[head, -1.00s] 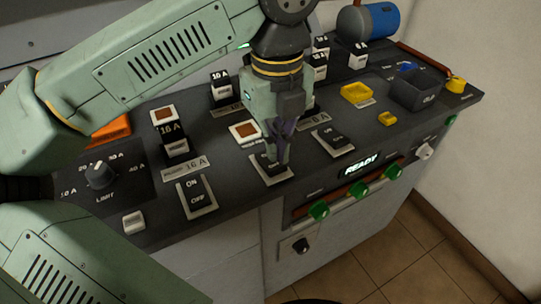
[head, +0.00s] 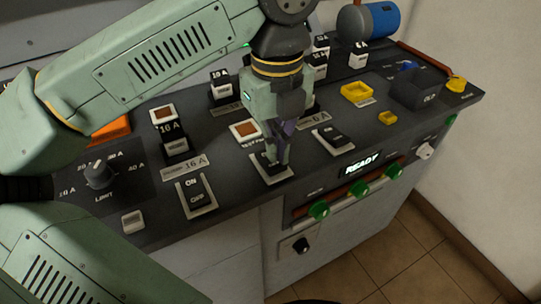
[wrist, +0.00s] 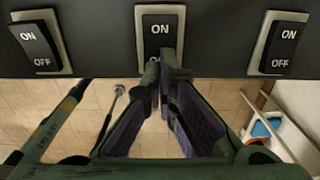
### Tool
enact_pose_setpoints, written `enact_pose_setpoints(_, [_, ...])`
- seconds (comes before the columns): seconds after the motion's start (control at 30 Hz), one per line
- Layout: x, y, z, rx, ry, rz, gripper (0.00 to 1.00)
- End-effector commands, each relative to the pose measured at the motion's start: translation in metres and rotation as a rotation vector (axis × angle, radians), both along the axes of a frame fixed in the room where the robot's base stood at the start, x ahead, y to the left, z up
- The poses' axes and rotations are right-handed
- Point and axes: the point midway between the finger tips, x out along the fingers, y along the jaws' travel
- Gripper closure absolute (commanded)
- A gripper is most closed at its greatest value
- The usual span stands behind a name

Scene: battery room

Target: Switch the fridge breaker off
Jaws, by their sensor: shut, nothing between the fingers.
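Three black rocker switches marked ON and OFF sit in pale frames along the panel's front: left (head: 196,196), middle (head: 262,163) and right (head: 333,138). I cannot read which label says fridge. My gripper (head: 277,162) is shut and empty, pointing down at the middle switch. In the wrist view, the fingertips (wrist: 166,68) cover the OFF end of the middle switch (wrist: 159,28), while its ON end shows. They look to be touching it or just above it. Which way the middle switch is tilted I cannot tell. The left (wrist: 38,45) and right (wrist: 281,47) switches are clear of my fingers.
Black plug-in blocks (head: 175,141) stand behind the switches. A limit knob (head: 98,174) is at the left. Green knobs (head: 319,209) and a lit READY display (head: 361,162) are on the front face. A dark open bin (head: 415,90) and yellow parts (head: 356,91) lie right.

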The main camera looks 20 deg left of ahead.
Motion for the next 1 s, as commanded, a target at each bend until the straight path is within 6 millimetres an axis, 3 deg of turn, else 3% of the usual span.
enact_pose_setpoints(1.0, [0.000,0.000,-0.016,0.000,0.000,0.000,1.00])
